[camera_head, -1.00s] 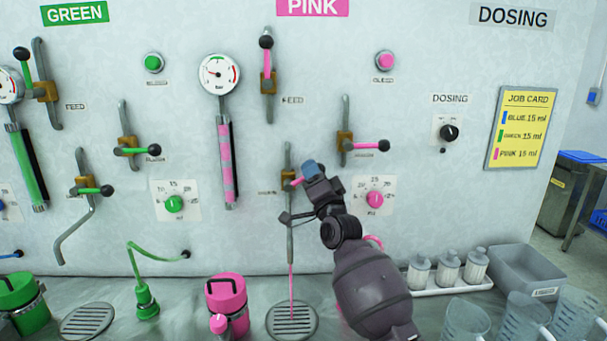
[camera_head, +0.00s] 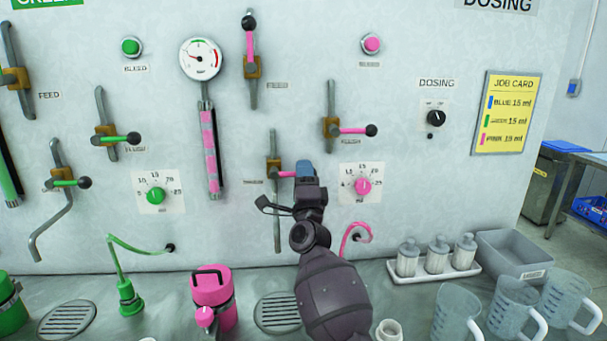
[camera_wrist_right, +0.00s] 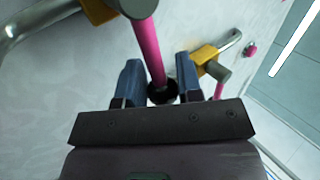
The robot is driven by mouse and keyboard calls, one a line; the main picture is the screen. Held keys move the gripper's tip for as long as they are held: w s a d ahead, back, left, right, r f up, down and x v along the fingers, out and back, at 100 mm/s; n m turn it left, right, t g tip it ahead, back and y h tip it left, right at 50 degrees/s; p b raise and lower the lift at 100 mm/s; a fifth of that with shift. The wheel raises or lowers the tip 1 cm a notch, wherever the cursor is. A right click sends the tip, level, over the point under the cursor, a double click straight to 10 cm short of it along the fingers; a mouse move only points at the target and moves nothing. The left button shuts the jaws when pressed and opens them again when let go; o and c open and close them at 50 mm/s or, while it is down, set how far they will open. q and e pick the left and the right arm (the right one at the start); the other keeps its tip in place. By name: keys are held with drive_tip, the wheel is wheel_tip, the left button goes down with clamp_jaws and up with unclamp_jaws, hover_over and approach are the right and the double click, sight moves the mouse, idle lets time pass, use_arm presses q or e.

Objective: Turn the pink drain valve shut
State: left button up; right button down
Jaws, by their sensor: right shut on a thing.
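The pink drain valve (camera_head: 274,174) is on the wall, a brass body on a thin vertical pipe. Its pink lever (camera_head: 286,174) points right and looks about horizontal. My right gripper (camera_head: 305,171) is shut on the lever's end and hides its knob in the head view. In the right wrist view the pink lever (camera_wrist_right: 149,50) runs between the two blue fingers, with its black knob (camera_wrist_right: 162,93) between them. No pink stream shows below the pipe's end (camera_head: 278,245). My left gripper is not in view.
The pink flush lever (camera_head: 352,131) and the dosing dial (camera_head: 362,186) are close to the right of my gripper. Clear jugs (camera_head: 513,305) stand at the lower right.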

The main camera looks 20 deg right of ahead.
drive_tip(key=shift+f, duration=0.15)
drive_tip(key=c, duration=0.8)
unclamp_jaws()
drive_tip(key=v, duration=1)
drive_tip(key=shift+s+a+f+b, duration=0.1)
drive_tip(key=shift+s+f+b, duration=0.05)
drive_tip(key=shift+s+b, duration=0.2)
